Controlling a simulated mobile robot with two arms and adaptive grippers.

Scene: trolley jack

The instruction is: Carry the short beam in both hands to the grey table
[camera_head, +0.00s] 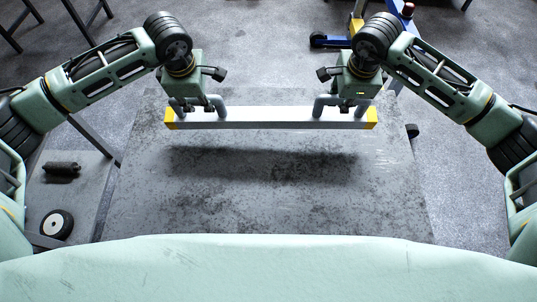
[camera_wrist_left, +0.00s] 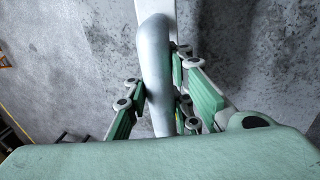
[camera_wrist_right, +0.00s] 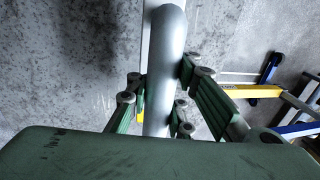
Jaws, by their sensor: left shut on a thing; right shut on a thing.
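The short beam (camera_head: 268,118) is pale grey with yellow ends and a curved grey handle near each end. It hangs level above the far part of the grey table (camera_head: 250,205), and its shadow lies on the worn top. My left gripper (camera_head: 196,106) is shut on the left handle, which fills the middle of the left wrist view (camera_wrist_left: 155,65). My right gripper (camera_head: 346,106) is shut on the right handle, which also shows in the right wrist view (camera_wrist_right: 165,60). The arms hide parts of the handles in the head view.
A low grey surface at the left holds a small wheel (camera_head: 57,224) and a dark cylinder (camera_head: 62,169). A blue and yellow wheeled frame (camera_head: 401,13) stands behind the table at the right. The table top is bare. Dark metal legs show at the far left.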

